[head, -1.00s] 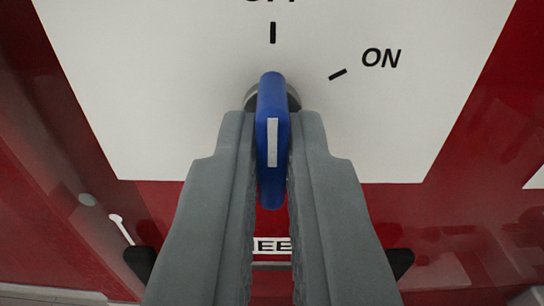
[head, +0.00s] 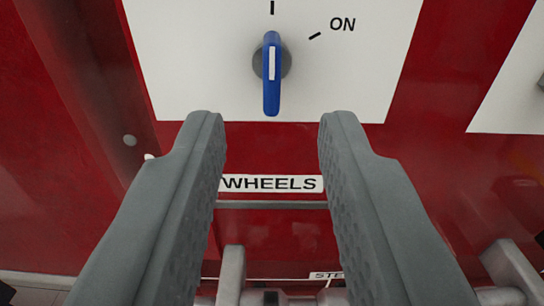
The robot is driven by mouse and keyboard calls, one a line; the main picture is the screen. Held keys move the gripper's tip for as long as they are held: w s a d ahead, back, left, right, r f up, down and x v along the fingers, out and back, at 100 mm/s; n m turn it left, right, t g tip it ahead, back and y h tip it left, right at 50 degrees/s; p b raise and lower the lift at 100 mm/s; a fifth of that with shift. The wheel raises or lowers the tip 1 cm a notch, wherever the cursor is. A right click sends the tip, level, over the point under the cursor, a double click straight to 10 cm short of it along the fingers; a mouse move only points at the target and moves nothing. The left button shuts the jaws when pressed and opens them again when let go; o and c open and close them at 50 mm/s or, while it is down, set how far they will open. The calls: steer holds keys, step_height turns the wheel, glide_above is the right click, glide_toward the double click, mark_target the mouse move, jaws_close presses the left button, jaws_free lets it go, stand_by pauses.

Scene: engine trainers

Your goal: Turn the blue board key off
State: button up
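The blue key (head: 272,90) sits in a round grey lock (head: 286,63) on a white panel (head: 190,80). Its white stripe stands vertical, in line with the upper tick mark (head: 272,7). The label of that tick is out of view now. The ON label (head: 342,25) and its slanted tick are to the upper right of the key. My gripper (head: 272,120) is open and empty. Its two fingers are wide apart, below the key and back from it, touching nothing.
The panel is on a red board (head: 440,150). A WHEELS label (head: 271,183) shows between the fingers, with a grey bar (head: 270,204) under it. Grey metal parts (head: 232,270) are at the bottom. Another white panel (head: 515,95) is at the right edge.

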steer(key=s, duration=1.1)
steer(key=shift+s, duration=0.25)
